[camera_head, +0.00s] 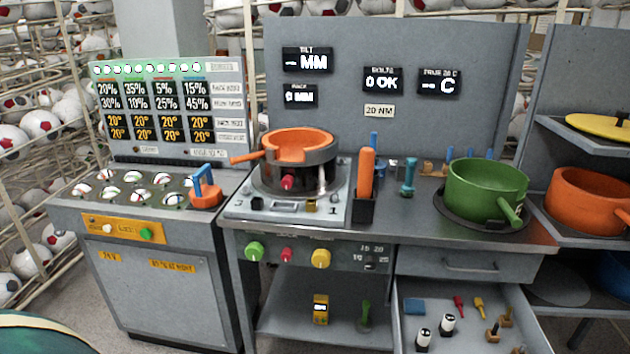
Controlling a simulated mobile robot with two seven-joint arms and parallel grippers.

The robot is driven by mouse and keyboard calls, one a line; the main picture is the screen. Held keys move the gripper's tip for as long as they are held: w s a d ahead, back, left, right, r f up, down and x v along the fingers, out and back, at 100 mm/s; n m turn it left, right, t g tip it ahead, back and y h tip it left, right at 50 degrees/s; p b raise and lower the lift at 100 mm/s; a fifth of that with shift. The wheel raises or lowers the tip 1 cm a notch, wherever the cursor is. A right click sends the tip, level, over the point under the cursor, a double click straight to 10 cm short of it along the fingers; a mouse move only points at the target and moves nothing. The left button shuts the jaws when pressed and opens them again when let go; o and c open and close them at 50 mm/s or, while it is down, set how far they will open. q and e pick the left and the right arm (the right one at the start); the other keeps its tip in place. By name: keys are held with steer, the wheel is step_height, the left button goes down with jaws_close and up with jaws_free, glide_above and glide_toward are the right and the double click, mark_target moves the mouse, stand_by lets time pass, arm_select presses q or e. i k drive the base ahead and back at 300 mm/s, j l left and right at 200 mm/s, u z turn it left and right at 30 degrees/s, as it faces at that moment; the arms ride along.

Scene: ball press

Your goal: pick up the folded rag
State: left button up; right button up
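A small flat blue square, which looks like the folded rag (414,306), lies in the open drawer (536,335) at the lower right. It is near the drawer's back left part, with nothing on top of it. Neither of my grippers is in view.
Black-and-white cylinders (447,324), a red tool (459,306) and a yellow tool (480,307) share the drawer. A shelf with an orange pot (588,200) stands at right.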

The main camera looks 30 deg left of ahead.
mark_target(415, 307)
steer(key=i+l, duration=0.2)
steer(key=l, duration=0.15)
steer(key=i+l+u, duration=0.1)
steer(key=i+l, duration=0.35)
steer(key=l, duration=0.25)
steer(key=i+l, duration=0.2)
steer(key=l, duration=0.15)
steer(key=i+l+u, duration=0.1)
steer(key=l, duration=0.25)
steer(key=i, duration=0.1)
